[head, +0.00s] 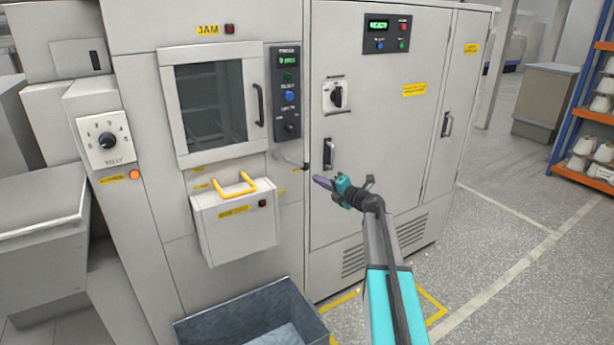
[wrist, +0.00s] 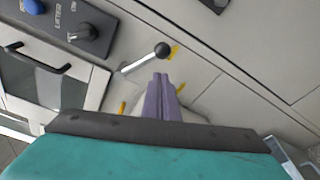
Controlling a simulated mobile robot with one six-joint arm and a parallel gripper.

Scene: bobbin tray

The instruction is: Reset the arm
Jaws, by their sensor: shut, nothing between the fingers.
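My gripper (head: 322,182) is in front of the grey machine cabinet (head: 375,175), to the right of the lever (head: 291,161) in the head view. Its two purple fingers are shut together and empty. The gripper (wrist: 161,78) also shows in the wrist view, its fingers pointing toward the cabinet face. In that view the lever (wrist: 140,60), a pale rod with a dark ball end, lies just beyond the fingertips. I cannot tell whether the fingers touch it. My arm reaches up from the lower right of the head view.
A box with a yellow handle (head: 233,187) juts from the machine front. A grey open bin (head: 250,318) stands on the floor below it. A windowed door (head: 212,107) and a control panel (head: 287,95) are above. The floor to the right is clear up to the shelving (head: 590,115).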

